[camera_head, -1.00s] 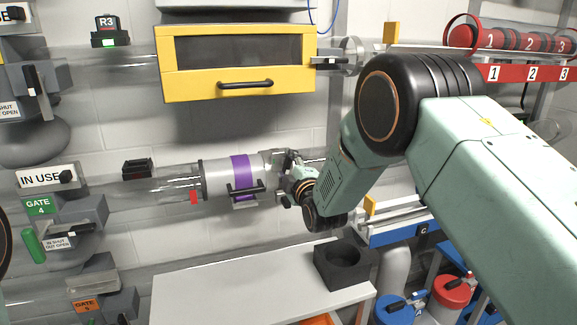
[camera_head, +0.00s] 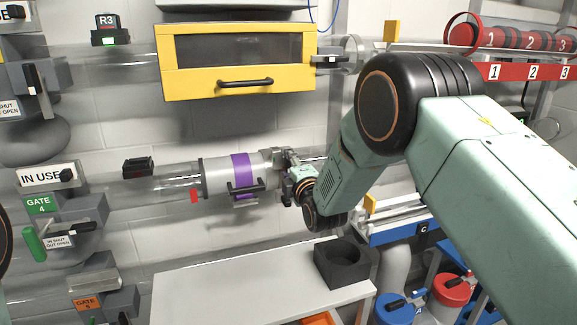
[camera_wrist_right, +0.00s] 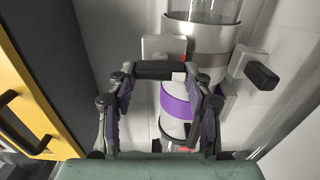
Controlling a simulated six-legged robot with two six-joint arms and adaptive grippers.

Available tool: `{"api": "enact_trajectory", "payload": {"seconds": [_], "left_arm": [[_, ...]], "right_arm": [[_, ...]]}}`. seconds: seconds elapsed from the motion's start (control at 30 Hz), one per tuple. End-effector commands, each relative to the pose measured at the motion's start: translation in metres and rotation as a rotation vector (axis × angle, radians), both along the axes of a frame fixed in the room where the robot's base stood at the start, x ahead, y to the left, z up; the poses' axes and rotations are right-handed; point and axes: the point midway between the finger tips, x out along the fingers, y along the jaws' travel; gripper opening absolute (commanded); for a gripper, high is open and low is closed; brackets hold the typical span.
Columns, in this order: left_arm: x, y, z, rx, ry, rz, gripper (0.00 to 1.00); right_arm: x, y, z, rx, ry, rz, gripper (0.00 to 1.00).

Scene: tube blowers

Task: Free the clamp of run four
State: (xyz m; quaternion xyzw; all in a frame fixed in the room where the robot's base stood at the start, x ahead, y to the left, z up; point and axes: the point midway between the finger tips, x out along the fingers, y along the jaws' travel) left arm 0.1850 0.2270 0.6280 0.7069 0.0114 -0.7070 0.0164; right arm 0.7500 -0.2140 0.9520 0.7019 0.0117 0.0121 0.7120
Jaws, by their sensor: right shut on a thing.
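The run four tube crosses the wall level with the green Gate 4 sign (camera_head: 40,204). On it sits a grey cylinder (camera_head: 216,178) with a purple band. My right gripper (camera_head: 280,160) is at the cylinder's right end. In the right wrist view the gripper (camera_wrist_right: 161,76) has its fingertips at the two ends of a short black bar (camera_wrist_right: 160,69), in front of a pale plate (camera_wrist_right: 166,46). This looks like the clamp's handle. The banded cylinder (camera_wrist_right: 182,104) shows behind the fingers. My left gripper is out of view.
A black handle (camera_wrist_right: 262,76) on another plate stands beside the right finger. A yellow cabinet (camera_head: 236,95) hangs above the tube. A grey bench (camera_head: 230,285) with a black holder (camera_head: 345,262) stands below. Bare wall lies between cylinder and bench.

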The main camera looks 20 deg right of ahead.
Motion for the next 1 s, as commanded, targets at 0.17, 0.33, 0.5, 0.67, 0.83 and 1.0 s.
{"api": "enact_trajectory", "payload": {"seconds": [0.17, 0.33, 0.5, 0.67, 0.83, 1.0], "left_arm": [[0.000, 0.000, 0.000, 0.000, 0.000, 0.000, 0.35], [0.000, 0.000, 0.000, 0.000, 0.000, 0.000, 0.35], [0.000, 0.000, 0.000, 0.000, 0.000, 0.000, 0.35], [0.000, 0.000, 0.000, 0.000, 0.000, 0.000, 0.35], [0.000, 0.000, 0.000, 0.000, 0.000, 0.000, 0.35], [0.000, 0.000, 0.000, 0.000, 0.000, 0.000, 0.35]], "right_arm": [[0.000, 0.000, -0.001, -0.004, 0.002, 0.002, 0.55], [0.000, 0.000, -0.001, -0.002, 0.002, 0.001, 0.69], [0.000, 0.000, 0.000, -0.001, 0.001, 0.001, 0.74], [0.000, 0.000, 0.000, -0.001, 0.001, 0.001, 0.74], [-0.008, 0.000, 0.000, -0.001, 0.002, 0.000, 0.74], [-0.030, -0.001, 0.000, -0.001, 0.003, 0.000, 0.74]]}}
